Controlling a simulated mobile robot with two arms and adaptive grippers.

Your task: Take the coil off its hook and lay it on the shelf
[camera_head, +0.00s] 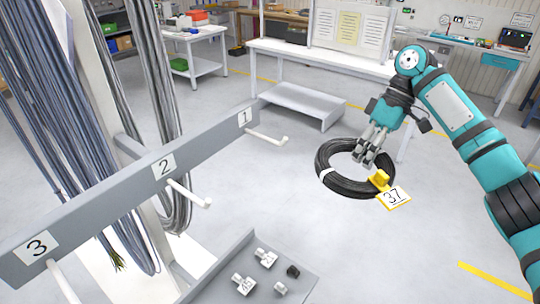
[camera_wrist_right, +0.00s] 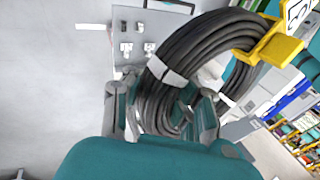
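The black cable coil (camera_head: 327,181) has a white band and a yellow clip with a tag marked 37 (camera_head: 394,197). My right gripper (camera_head: 368,158) is at the coil's far side in the head view. In the right wrist view the coil (camera_wrist_right: 192,45) passes between the two fingers (camera_wrist_right: 165,115), which close on its strands. The coil hangs clear of the hooks. The hook by label 1 (camera_head: 268,136), the hook by label 2 (camera_head: 190,194) and the hook by label 3 (camera_head: 64,281) are bare. A low white shelf (camera_head: 300,99) stands behind. My left gripper is out of view.
The grey hook rail (camera_head: 130,189) crosses the left side, with long cable bundles (camera_head: 60,110) behind it. A grey tray (camera_head: 225,270) with small connectors is at the bottom. A white table (camera_head: 330,58) stands behind the low shelf. Open floor lies between rail and shelf.

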